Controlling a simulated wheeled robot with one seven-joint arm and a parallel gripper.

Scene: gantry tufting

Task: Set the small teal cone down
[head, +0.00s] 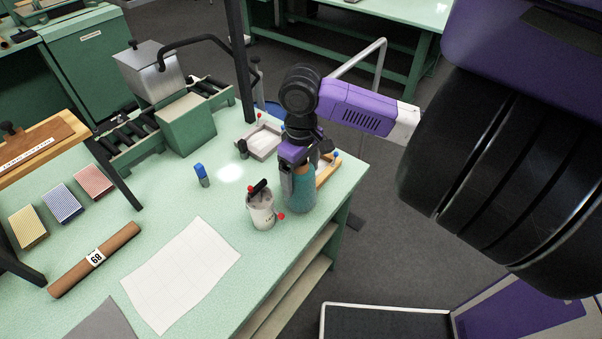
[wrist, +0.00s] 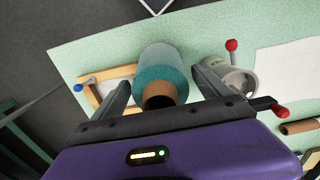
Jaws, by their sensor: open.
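The small teal cone (head: 302,192) stands upright on the pale green table, near its right edge. In the wrist view the cone (wrist: 160,68) shows its teal winding and the brown opening of its core. My gripper (head: 290,176) is over the cone from above. In the wrist view the fingers of my gripper (wrist: 163,88) are apart, one on each side of the cone, with a visible gap on the right side. The cone's base looks to be on the table, though the contact is partly hard to see.
A whitish pot (head: 262,212) with red-knobbed parts stands close left of the cone. A wooden-framed tray (head: 327,174) and a pale tray (head: 262,142) lie behind. White paper (head: 182,272) and a brown tube (head: 95,260) lie left. The table's right edge is close.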

